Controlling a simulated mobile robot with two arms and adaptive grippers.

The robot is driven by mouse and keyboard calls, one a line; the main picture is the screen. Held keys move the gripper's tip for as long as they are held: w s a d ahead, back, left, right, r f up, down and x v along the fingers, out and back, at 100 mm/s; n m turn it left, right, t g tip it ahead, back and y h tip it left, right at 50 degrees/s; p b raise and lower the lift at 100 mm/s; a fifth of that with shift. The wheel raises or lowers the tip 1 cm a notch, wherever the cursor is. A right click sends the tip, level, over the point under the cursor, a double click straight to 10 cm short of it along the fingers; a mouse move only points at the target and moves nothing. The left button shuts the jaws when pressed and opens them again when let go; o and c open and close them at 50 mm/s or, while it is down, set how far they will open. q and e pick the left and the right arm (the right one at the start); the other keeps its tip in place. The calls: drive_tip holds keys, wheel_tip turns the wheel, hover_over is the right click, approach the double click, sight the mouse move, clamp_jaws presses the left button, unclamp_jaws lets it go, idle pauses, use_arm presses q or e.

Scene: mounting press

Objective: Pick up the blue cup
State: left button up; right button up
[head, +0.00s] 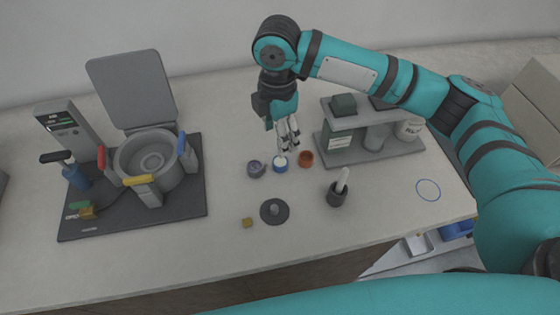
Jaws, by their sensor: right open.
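The blue cup (280,166) is a small round cup with pale contents, standing on the counter between a purple cup and an orange-brown cup. My right gripper (288,150) points down directly above the blue cup, its fingers open. The fingertips are at or just above the cup's rim; I cannot tell whether they touch it. My left gripper is not in view.
The purple cup (256,169) and orange-brown cup (306,158) stand close on either side. A dark mortar with pestle (337,194), a dark disc with a knob (274,211) and a shelf (376,152) are nearby. The mounting press (150,165) stands left. The front counter is mostly clear.

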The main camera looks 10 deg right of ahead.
sight(281, 162)
wheel_tip(281, 162, down, 4)
drive_tip(key=shift+w+r, duration=0.1)
drive_tip(key=shift+r, duration=0.15)
drive_tip(key=shift+f, duration=0.85)
drive_tip(key=f, duration=0.1)
drive_tip(key=f+p, duration=0.1)
drive_tip(key=f, duration=0.2)
drive_tip(key=shift+d+f, duration=0.25)
drive_tip(key=shift+d, duration=0.15)
drive_tip(key=shift+f, duration=0.2)
drive_tip(key=c, duration=1.2)
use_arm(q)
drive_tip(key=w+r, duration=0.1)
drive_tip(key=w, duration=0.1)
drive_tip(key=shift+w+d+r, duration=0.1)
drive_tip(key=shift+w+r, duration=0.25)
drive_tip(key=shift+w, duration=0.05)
use_arm(e)
drive_tip(key=shift+r, duration=0.15)
